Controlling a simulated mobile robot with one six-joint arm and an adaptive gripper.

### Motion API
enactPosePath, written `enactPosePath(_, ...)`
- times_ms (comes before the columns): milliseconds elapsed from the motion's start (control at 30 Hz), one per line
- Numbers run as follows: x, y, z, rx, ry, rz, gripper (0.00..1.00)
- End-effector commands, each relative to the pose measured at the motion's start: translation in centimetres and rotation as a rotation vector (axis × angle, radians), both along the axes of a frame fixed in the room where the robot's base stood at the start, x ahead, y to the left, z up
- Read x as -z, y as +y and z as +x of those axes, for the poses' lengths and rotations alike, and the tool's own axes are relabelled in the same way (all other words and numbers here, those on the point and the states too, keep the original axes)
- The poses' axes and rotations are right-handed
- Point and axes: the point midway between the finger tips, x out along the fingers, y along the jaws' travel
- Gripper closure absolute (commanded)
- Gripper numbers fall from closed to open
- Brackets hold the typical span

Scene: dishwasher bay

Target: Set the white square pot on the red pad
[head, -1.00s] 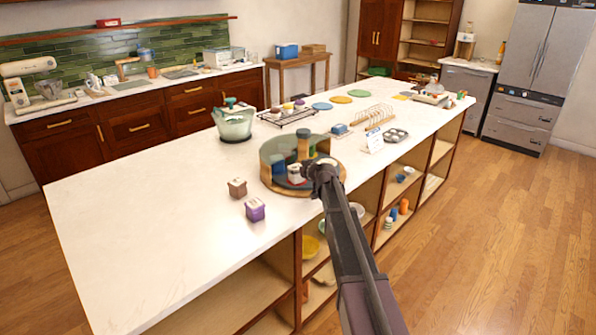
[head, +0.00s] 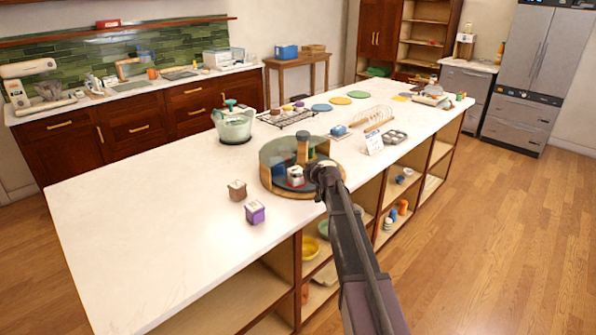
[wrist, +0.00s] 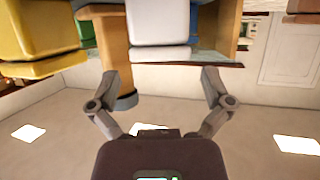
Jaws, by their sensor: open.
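A white block-shaped body, probably this pot (wrist: 158,24), fills the top middle of the wrist view, just beyond the fingertips. My gripper (head: 326,174) is at the turntable's right side, close to the pot. In the wrist view my gripper (wrist: 159,76) has its two fingers spread wide with nothing between them. I cannot make out the red pad in either view.
A brown jar (head: 237,190) and a purple jar (head: 255,212) stand left of the turntable. A tall jar (head: 304,147) is inside it, near its curved wall. The counter's left part is clear.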

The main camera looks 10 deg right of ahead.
Motion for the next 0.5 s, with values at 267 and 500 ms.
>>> enactPosePath(267,-2.2,-1.6,-4.4,0.002,0.000,-0.001,0.00)
enactPosePath(500,-3.3,-2.6,-7.1,0.000,0.000,0.000,0.00)
